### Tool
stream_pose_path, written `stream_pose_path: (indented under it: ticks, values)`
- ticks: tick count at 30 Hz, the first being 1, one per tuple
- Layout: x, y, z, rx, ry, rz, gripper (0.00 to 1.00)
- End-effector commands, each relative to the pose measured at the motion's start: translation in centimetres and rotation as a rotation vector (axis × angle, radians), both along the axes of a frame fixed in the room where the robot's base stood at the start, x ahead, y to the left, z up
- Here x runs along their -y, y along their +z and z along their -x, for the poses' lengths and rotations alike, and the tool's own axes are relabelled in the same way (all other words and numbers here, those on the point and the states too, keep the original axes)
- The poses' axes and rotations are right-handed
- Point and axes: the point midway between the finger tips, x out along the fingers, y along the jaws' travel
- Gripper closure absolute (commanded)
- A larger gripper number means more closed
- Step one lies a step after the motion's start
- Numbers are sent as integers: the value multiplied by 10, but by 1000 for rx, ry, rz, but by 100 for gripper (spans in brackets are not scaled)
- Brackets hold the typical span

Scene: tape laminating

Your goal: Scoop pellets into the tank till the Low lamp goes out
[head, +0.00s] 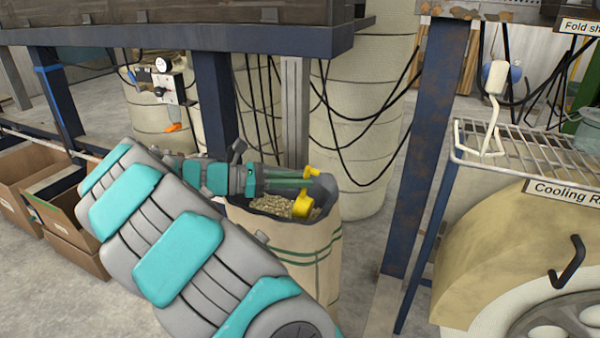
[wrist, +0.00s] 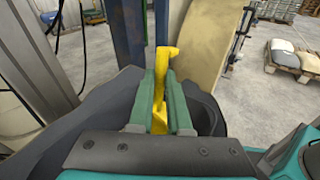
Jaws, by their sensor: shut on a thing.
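My gripper (head: 308,181) reaches over the open top of a tan sack (head: 310,255) with green stripes. Its green fingers are shut on a yellow scoop (head: 303,205), which also shows between the fingers in the wrist view (wrist: 161,65). The scoop's lower part is at the pellets (head: 272,205) inside the sack; whether it holds any pellets is hidden. The sack's dark inner lining (wrist: 95,112) surrounds the fingers in the wrist view. I cannot identify the tank or the Low lamp for certain in either view.
A blue post (head: 425,150) stands right of the sack, with a wire rack (head: 530,150) beyond it. Cables hang before large cream rolls (head: 355,110) behind the sack. Cardboard boxes (head: 30,175) stand at the left. A loaded pallet (wrist: 295,58) stands at the far right in the wrist view.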

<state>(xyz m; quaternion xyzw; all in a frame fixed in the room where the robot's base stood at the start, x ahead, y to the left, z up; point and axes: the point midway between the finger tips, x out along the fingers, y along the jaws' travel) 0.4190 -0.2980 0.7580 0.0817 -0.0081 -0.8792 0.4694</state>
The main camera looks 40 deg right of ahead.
Motion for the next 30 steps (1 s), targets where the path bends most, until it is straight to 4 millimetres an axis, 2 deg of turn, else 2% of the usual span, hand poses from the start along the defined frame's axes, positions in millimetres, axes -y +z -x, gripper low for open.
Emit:
stream_pose_path:
  ticks: [18,30]
  values:
    - [-5,-46,-12,-23,1,4,100]
    - [-17,-54,-43,11,10,-17,100]
